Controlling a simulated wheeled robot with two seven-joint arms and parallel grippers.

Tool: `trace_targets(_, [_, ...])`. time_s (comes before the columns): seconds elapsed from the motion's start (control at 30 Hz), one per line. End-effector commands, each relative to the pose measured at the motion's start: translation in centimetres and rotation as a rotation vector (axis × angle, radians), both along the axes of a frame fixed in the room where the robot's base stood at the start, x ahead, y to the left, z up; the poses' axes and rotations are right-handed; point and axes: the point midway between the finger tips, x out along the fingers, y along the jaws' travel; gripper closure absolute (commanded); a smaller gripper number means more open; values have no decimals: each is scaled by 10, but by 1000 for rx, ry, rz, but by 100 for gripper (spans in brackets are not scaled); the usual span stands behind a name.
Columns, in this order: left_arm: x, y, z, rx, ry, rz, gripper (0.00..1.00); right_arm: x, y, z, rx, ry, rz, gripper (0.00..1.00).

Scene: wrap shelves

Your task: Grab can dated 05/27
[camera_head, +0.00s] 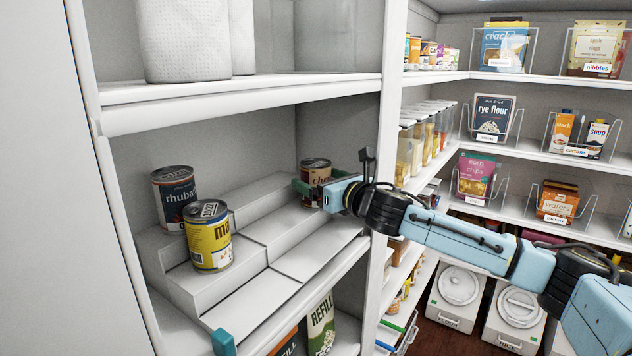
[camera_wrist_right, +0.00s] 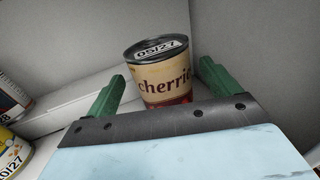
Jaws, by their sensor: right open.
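The cherries can (camera_head: 315,172) stands upright on the stepped riser at the right end of the shelf. In the right wrist view the cherries can (camera_wrist_right: 160,75) has a cream and red label, and its lid reads 05/27. My right gripper (camera_head: 308,187) is open, with its green fingers (camera_wrist_right: 160,92) on either side of the can. A dark rhubarb can (camera_head: 174,197) stands on a step at the left. A teal tip (camera_head: 223,342) at the bottom edge may be my left gripper.
The stepped white riser (camera_head: 290,262) is bare between the left cans and the cherries can. White paper rolls (camera_head: 182,40) stand on the shelf above. Stocked pantry shelves (camera_head: 540,80) fill the right side.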

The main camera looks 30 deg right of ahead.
Motion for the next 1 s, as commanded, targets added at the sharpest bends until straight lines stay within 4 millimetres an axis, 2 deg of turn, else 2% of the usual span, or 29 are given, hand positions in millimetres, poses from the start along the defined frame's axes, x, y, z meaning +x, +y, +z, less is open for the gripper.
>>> trace_targets(0.1, [-7,0,6,1,11,0,60,17,-1,-1,4,0,-1,12])
trace_targets(0.3, [-16,1,10,2,25,0,60,37,0,-2,2,-1,-1,12])
trace_targets(0.63, [-16,1,10,3,26,0,60,40,0,-3,0,1,-1,13])
trace_targets(1.0, [-15,1,10,2,24,0,60,40,0,-3,0,0,-1,61])
